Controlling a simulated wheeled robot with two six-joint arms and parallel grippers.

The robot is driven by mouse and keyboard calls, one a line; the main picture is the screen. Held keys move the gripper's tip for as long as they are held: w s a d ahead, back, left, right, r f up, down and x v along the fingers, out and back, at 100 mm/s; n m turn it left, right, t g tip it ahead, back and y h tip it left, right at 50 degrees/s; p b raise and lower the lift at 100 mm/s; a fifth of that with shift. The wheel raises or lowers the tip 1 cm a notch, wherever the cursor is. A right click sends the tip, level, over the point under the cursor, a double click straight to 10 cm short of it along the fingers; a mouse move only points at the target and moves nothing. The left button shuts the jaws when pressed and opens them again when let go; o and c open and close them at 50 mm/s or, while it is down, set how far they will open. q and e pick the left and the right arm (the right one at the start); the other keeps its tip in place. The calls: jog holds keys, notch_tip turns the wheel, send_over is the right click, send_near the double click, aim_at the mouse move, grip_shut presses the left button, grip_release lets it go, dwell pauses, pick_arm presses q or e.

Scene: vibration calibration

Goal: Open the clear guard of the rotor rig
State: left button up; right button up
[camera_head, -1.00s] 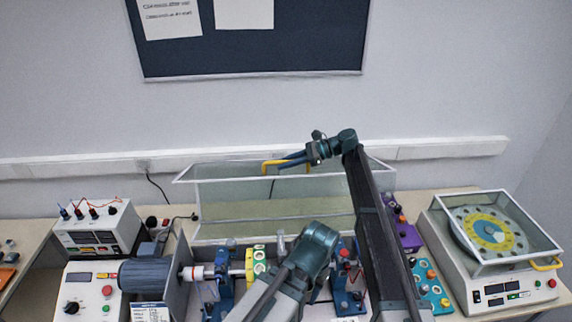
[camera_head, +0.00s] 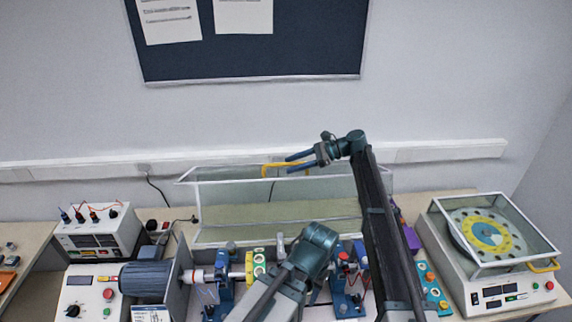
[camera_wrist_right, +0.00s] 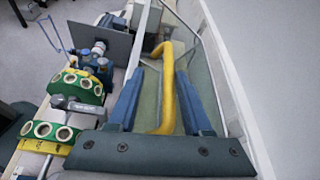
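The clear guard (camera_head: 225,210) of the rotor rig stands swung up at the back of the rig, its panel leaning toward the wall. Its yellow handle (camera_head: 268,170) is at the top edge. My right gripper (camera_head: 287,163) is at the handle with its two blue fingers apart. In the right wrist view the yellow handle (camera_wrist_right: 168,85) lies between the open fingers, with gaps at the sides. The rig's rotor (camera_head: 249,264) and shaft below are uncovered, partly hidden by my arm. My left gripper is not in view.
A balance unit (camera_head: 480,298) with its own clear cover and a disc stands at the right. A meter box (camera_head: 98,240) with cables and a motor control box (camera_head: 92,290) stand at the left. The wall with a trunking rail (camera_head: 60,168) is close behind the guard.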

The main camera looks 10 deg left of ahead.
jog(key=p+v, duration=0.3)
jog(key=v, duration=0.7)
jog(key=shift+d+r, duration=0.1)
jog(key=shift+d, duration=0.2)
jog(key=s+d+f+n+t+h, duration=0.1)
jog(key=s+d+f+n+h, duration=0.35)
jog(key=s+d, duration=0.55)
jog(key=s+d+f+n+t+h, duration=0.2)
jog(key=s+d+f+n+h, duration=0.3)
jog(key=s, duration=0.8)
jog(key=s+d+f+n+t+h, duration=0.1)
jog(key=s+d+f+n+h, duration=0.3)
jog(key=s+d, duration=0.65)
jog(key=s+a+f+n+b, duration=0.1)
jog(key=s+a+f+b, duration=0.2)
jog(key=a+f+b, duration=0.3)
jog(key=s+a+f+n+g+b, duration=0.1)
jog(key=s+a+f+n+b, duration=0.1)
jog(key=a+f+b, duration=0.4)
notch_tip(320, 180, down, 6)
jog(key=s+h+b, duration=0.1)
jog(key=b, duration=0.4)
jog(key=shift+b, duration=0.3)
